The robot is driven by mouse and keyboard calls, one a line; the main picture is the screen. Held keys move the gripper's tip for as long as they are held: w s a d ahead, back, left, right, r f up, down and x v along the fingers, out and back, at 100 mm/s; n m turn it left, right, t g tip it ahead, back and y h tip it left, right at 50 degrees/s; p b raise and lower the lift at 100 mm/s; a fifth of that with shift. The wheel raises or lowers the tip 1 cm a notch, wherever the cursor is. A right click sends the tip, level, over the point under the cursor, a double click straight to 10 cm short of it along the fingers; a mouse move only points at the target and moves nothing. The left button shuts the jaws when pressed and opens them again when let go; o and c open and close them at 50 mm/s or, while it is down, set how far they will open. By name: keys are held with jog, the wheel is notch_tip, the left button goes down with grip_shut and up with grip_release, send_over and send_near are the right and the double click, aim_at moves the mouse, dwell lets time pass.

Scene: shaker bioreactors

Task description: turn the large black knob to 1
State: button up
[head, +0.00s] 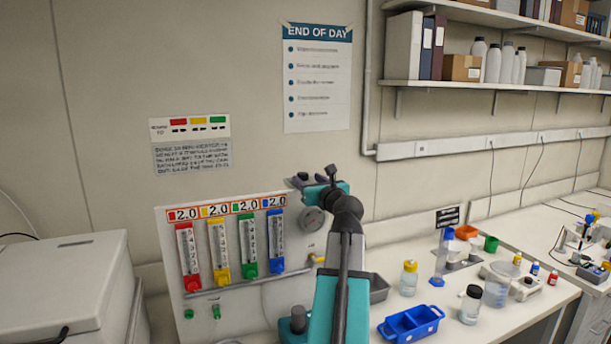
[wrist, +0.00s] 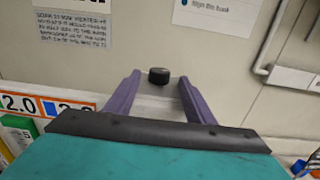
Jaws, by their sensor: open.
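The large black knob (wrist: 159,76) shows in the wrist view as a short dark cylinder near the top edge of the white panel. My gripper (wrist: 160,80) is open, with its two purple fingers on either side of the knob in this view and a visible gap on each side. I cannot tell how far the knob lies beyond the fingertips. No pointer or number is readable on it. In the head view my gripper (head: 311,178) is at the panel's upper right corner, and I cannot make out the knob there.
The white panel (head: 240,300) carries several flow tubes with coloured knobs and "2.0" labels, and a round gauge (head: 313,219) close below my gripper. A white box (head: 60,285) stands at left. Bottles and a blue rack (head: 410,325) occupy the bench at right.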

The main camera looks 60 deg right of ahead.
aim_at(303, 176)
jog(key=shift+p+x, duration=0.35)
jog(key=shift+x, duration=1.1)
jog(key=c, duration=1)
jog(key=shift+d, duration=0.15)
jog(key=shift+c, duration=0.3)
jog(key=shift+s, duration=0.1)
